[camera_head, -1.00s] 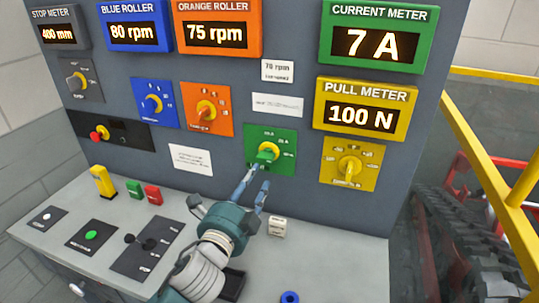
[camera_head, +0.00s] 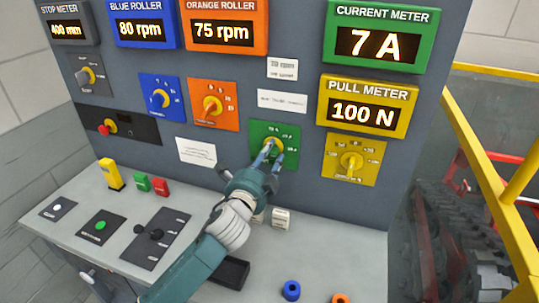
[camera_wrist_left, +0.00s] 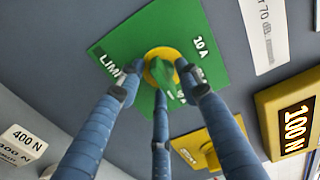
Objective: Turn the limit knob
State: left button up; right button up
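The limit knob is a green handle on a yellow disc, on a green plate (camera_head: 290,130) of the upright panel. In the left wrist view the knob (camera_wrist_left: 174,90) points toward the lower right of the picture, and part of the plate's "LIMIT" lettering is covered. My left gripper (camera_head: 268,150) is at the knob. In the left wrist view its blue fingers (camera_wrist_left: 160,85) stand spread around the knob, with room beside the handle. Contact is hard to judge. The current meter (camera_head: 381,42) reads 7 A. My right gripper is not in view.
A yellow knob plate (camera_head: 353,160) is close on the right, with orange (camera_head: 212,104) and blue (camera_head: 161,97) knob plates to the left. The desk top (camera_head: 340,240) below holds small labelled blocks (camera_head: 281,218) and a blue ring (camera_head: 291,290). A yellow rail (camera_head: 490,150) stands at right.

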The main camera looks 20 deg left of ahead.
pick_arm(q)
grip_shut()
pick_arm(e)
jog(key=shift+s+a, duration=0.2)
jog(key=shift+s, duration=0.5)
